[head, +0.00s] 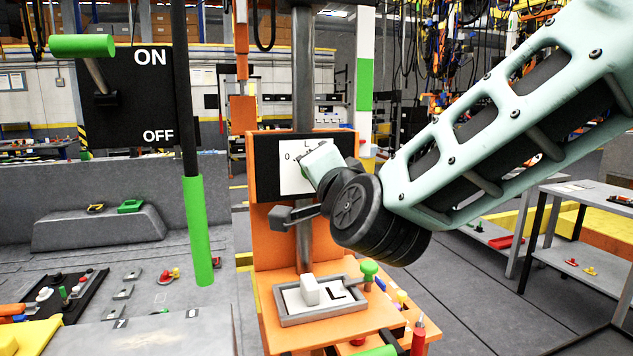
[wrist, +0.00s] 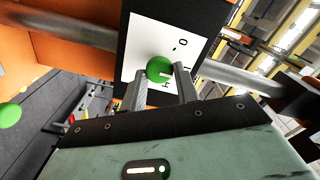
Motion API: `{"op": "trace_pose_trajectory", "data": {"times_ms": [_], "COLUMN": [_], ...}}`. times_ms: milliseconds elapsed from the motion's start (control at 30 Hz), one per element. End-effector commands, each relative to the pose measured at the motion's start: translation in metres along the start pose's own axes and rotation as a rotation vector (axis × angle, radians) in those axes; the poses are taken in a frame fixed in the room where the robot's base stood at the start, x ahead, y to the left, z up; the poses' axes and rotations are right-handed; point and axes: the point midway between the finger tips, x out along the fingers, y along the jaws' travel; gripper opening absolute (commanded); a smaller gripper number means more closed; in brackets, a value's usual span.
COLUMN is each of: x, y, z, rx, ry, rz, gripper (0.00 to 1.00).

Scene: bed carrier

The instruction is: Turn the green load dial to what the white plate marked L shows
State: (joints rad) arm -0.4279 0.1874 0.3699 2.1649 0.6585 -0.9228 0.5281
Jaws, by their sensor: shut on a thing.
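The green load dial (wrist: 158,68) sits on a white scale card (wrist: 135,40) in the wrist view. My gripper (wrist: 175,75) has its two metal fingers closed at the dial. In the head view my gripper (head: 320,163) reaches the card (head: 290,180) on a black panel and hides the dial. The marks 0 and L show on the card there; another mark beside the fingers looks like H. The dial's pointer direction cannot be made out. The white plate marked L (head: 336,294) lies in a grey frame on the orange shelf below, with a white block on it.
A green-topped knob (head: 369,269) stands beside the grey frame. A long green handle (head: 198,230) hangs at left, near an ON/OFF board (head: 125,95) with a green lever (head: 82,45). A grey side table (head: 590,195) stands at right.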

Motion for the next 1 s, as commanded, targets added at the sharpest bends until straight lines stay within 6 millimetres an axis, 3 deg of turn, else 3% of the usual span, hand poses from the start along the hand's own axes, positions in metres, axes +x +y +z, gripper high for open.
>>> {"op": "trace_pose_trajectory", "data": {"times_ms": [400,433,500,833,1000], "x": [0.000,0.000,0.000,-0.004,-0.027], "y": [0.000,0.000,0.000,0.000,0.001], "z": [-0.001,-0.001,-0.001,0.000,0.001], "rx": [0.006,0.005,0.005,0.005,0.004], "ry": [0.001,0.001,0.001,0.001,0.001], "rz": [0.001,0.001,0.001,0.000,-0.002], "gripper": [0.08,0.39,0.51,0.51,0.51]}}
